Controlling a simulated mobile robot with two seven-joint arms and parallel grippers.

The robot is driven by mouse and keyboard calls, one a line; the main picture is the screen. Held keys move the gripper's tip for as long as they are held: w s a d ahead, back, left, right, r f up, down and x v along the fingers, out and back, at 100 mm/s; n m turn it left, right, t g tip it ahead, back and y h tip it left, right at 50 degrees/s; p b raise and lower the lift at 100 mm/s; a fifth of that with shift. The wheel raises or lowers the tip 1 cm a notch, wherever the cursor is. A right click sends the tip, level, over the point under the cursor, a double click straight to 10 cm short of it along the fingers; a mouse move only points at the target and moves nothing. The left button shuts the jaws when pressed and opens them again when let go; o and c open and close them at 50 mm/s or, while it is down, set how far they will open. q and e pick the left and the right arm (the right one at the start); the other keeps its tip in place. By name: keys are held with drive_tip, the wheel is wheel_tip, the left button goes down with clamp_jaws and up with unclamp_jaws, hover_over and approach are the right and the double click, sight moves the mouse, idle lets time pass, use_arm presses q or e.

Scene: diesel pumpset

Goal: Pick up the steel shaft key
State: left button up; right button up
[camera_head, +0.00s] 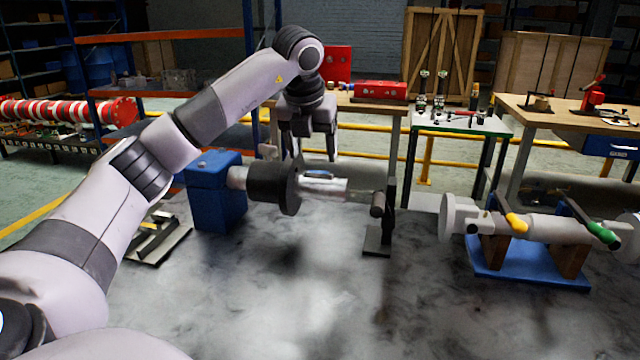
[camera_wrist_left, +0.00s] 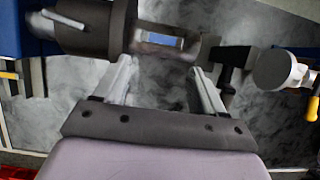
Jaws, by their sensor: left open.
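A bright steel shaft (camera_head: 335,187) runs level from a dark round hub (camera_head: 272,187) on a blue block. What looks like the steel shaft key (camera_head: 318,174) is a small shiny strip on top of the shaft. In the left wrist view it shows as a small bluish rectangle (camera_wrist_left: 164,40); I cannot tell how it sits in the shaft. My left gripper (camera_head: 315,156) points down above the shaft, open and empty. In the left wrist view its fingers (camera_wrist_left: 161,68) are spread apart, with the key just beyond the gap between them. My right gripper is not in view.
The blue block (camera_head: 216,190) stands left of the hub, and a dark upright stand (camera_head: 386,215) is at the shaft's right end. The grey tabletop (camera_head: 300,300) in front is clear.

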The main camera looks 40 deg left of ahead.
sight(318, 176)
use_arm(q)
drive_tip(key=x, duration=0.6)
drive_tip(key=shift+w+a, duration=0.1)
drive_tip(key=shift+w, duration=0.2)
drive_tip(key=c, duration=0.8)
drive_tip(key=shift+o, duration=0.2)
